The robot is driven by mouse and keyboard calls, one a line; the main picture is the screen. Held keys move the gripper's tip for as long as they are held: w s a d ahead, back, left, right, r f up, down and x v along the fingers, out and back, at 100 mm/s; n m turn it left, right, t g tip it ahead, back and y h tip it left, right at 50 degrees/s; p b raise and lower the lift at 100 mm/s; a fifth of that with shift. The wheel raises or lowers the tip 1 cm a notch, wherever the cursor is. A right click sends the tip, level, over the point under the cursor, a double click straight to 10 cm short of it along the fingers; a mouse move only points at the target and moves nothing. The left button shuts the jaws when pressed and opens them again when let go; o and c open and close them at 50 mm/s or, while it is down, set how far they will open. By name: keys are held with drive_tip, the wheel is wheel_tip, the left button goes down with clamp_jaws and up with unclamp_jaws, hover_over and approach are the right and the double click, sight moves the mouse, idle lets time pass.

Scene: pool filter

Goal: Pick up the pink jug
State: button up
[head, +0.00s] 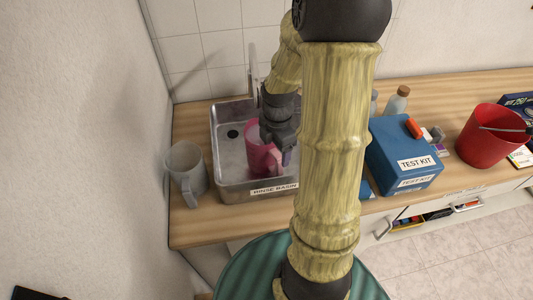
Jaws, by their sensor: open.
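The pink jug (262,158) stands in the metal rinse basin (228,185), towards its right side. My gripper (285,152) is at the jug, over its upper right part, and hides some of its rim. The jaws are open. The fingers are small and partly hidden here, so I cannot tell whether they straddle the jug's wall or handle. My arm covers the area just right of the basin.
A grey jug (186,170) stands on the wooden counter (200,228) left of the basin. A tap (252,75) rises behind it. To the right are a blue test kit box (390,152), bottles (397,102) and a red bucket (488,138).

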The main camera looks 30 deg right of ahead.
sight(276, 153)
drive_tip(key=f, duration=0.5)
drive_tip(key=shift+w+d, duration=0.2)
drive_tip(key=shift+w, duration=0.05)
drive_tip(key=shift+r, duration=0.1)
drive_tip(key=c, duration=1.3)
drive_tip(key=shift+o, duration=0.2)
drive_tip(key=shift+r, duration=0.1)
drive_tip(key=shift+w+r, duration=0.1)
drive_tip(key=shift+r, duration=0.35)
drive_tip(key=s+d+b, duration=0.1)
drive_tip(key=s+d, duration=0.1)
drive_tip(key=d, duration=0.6)
wheel_tip(276, 153, up, 14)
drive_tip(key=shift+s+a, duration=0.15)
